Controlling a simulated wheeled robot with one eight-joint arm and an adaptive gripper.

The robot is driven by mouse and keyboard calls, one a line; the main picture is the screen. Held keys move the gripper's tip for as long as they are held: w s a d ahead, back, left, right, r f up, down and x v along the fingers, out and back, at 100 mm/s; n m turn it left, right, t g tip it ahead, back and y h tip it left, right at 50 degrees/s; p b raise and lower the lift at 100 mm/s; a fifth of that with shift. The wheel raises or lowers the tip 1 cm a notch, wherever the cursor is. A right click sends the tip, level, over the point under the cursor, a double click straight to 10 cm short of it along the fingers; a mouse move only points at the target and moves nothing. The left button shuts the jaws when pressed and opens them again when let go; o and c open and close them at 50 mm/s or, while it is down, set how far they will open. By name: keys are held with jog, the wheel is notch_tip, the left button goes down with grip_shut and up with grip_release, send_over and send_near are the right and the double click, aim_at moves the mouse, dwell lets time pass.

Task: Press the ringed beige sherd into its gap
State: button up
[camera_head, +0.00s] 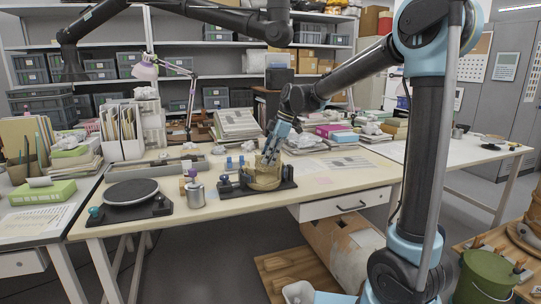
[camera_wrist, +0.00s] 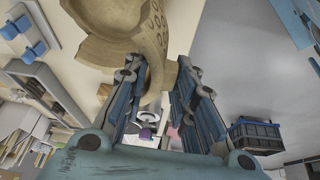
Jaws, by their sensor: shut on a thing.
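A beige pot (camera_head: 264,180) stands in a dark holder on the table in the head view. In the wrist view its wall and rim (camera_wrist: 97,50) fill the top left. My gripper (camera_head: 269,157) points down at the pot's upper part. In the wrist view its two fingers close around a curved beige piece (camera_wrist: 155,72), the sherd. Small stamped rings (camera_wrist: 154,22) show on the beige surface just above the fingers. The sherd is against or very near the pot wall; I cannot tell whether they touch. The gap is not clearly visible.
A dark turntable (camera_head: 131,192) and a metal can (camera_head: 196,194) stand left of the pot. Small blue-topped items (camera_head: 229,163) are close beside it. Papers and books (camera_head: 338,133) lie behind at right. The table front is mostly clear.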

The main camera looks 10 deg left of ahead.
aim_at(269, 169)
jog(key=shift+f, duration=2.6)
jog(key=shift+w+a+f, duration=0.15)
jog(key=shift+w+f, duration=0.05)
jog(key=shift+f, duration=0.15)
jog(key=shift+w, duration=0.25)
jog(key=shift+f, duration=0.4)
dwell(1.3)
jog(key=o, duration=0.9)
jog(key=v, duration=1.2)
